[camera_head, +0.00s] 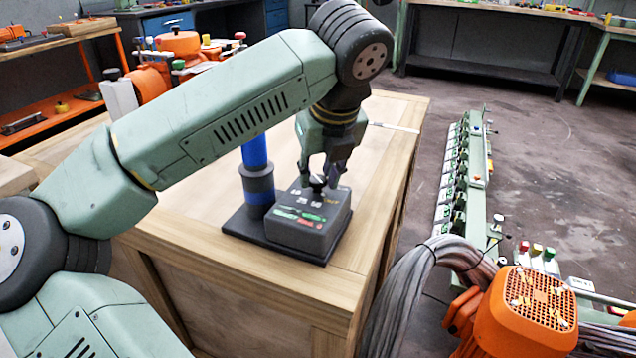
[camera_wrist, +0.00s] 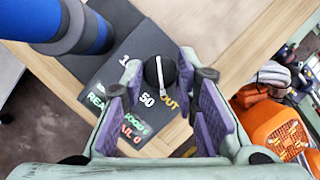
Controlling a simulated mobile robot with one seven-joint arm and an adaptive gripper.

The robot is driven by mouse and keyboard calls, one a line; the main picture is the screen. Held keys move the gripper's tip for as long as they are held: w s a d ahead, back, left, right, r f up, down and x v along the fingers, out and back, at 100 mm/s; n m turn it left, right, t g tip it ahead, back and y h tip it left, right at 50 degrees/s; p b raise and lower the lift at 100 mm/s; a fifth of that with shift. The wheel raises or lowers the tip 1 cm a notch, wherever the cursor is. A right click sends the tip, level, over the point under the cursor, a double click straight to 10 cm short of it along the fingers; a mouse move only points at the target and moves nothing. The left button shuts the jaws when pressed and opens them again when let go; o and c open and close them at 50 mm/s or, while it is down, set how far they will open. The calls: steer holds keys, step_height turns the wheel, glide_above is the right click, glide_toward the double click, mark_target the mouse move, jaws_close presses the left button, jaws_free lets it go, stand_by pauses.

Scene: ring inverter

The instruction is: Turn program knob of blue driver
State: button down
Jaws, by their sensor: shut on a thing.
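The driver is a dark grey box (camera_head: 310,222) with a blue cylinder (camera_head: 255,153) standing behind it on a black base. The box lies on a wooden crate. Its program knob (camera_head: 317,182) is round and black, with a white pointer line that shows in the wrist view (camera_wrist: 160,75). The pointer runs nearly straight up and down in that view. Number labels and green and red words are printed around the knob. My gripper (camera_head: 319,179) reaches down from above and is shut on the knob; its purple-lined fingers flank the knob in the wrist view (camera_wrist: 163,92).
The wooden crate top (camera_head: 370,130) is clear behind and right of the box. An orange machine with grey cables (camera_head: 515,310) stands at front right. A long green rail (camera_head: 470,170) lies to the right. An orange bench and another orange machine (camera_head: 180,45) are at back left.

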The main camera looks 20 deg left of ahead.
steer(key=shift+d+n+b, duration=0.1)
steer(key=shift+n+b, duration=0.3)
steer(key=shift+n, duration=0.2)
steer(key=shift+n+y, duration=0.3)
steer(key=shift+g, duration=0.3)
steer(key=c, duration=1.2)
jaws_free()
steer(key=shift+c, duration=0.2)
steer(key=shift+r, duration=0.1)
